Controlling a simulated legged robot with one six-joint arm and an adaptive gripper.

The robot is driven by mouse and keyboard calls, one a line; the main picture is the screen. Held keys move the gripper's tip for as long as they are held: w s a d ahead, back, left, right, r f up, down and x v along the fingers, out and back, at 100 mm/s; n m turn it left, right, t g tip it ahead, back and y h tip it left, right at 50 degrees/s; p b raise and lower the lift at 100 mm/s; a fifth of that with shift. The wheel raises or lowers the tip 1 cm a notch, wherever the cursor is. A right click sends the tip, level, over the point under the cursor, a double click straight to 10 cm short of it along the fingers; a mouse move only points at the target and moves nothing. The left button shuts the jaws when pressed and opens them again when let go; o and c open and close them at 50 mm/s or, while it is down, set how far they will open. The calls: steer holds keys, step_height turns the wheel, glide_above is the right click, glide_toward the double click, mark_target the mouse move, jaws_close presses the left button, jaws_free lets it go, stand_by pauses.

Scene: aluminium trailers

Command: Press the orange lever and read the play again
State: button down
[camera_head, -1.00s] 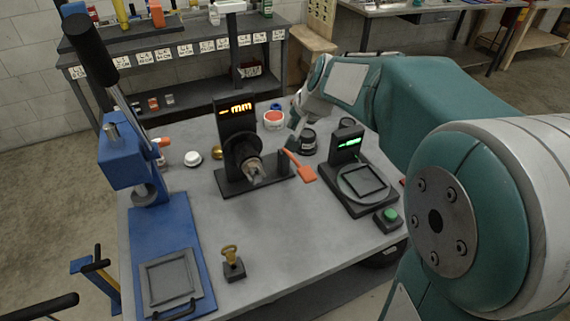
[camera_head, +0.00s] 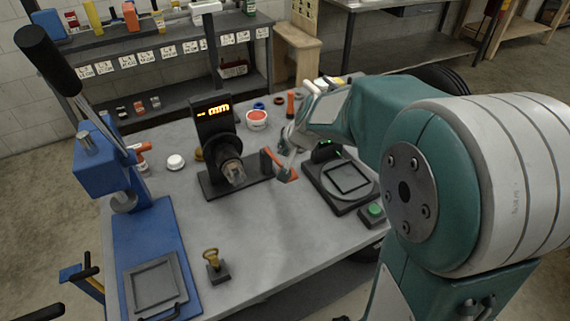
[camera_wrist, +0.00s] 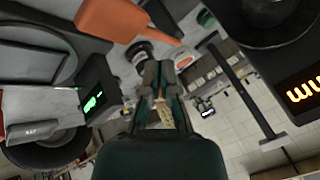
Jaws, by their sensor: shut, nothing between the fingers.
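The orange lever (camera_head: 287,174) sticks out at the right end of the dark measuring stand (camera_head: 232,185) on the grey table. The stand's display (camera_head: 213,112) glows orange with dashes and "mm"; I see no digits. My gripper (camera_head: 287,153) is shut and empty, just behind and above the lever; I cannot tell whether they touch. In the wrist view, my gripper's fingers (camera_wrist: 158,72) are together, and the lever (camera_wrist: 118,18) lies beyond them at the upper left. Part of the orange display (camera_wrist: 302,88) shows at the right edge.
A scale (camera_head: 345,181) with a green display and a green button (camera_head: 375,210) stands right of the lever. A blue press (camera_head: 150,240) is at left. A brass-handled stamp (camera_head: 213,262) stands in front. White and red jars sit behind.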

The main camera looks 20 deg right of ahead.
mark_target(277, 162)
steer(key=shift+s+f, duration=0.15)
steer(key=shift+f, duration=0.35)
steer(key=shift+a, duration=0.2)
steer(key=shift+a, duration=0.25)
stand_by(0.3)
steer(key=shift+d+f, duration=0.1)
steer(key=shift+d, duration=0.05)
steer(key=shift+f, duration=0.1)
steer(key=shift+s+f, duration=0.15)
steer(key=shift+f, duration=0.05)
steer(key=shift+s+f, duration=0.2)
steer(key=shift+f, duration=0.65)
steer(key=shift+s+f, duration=0.15)
steer(key=shift+f, duration=0.7)
stand_by(2.2)
stand_by(0.4)
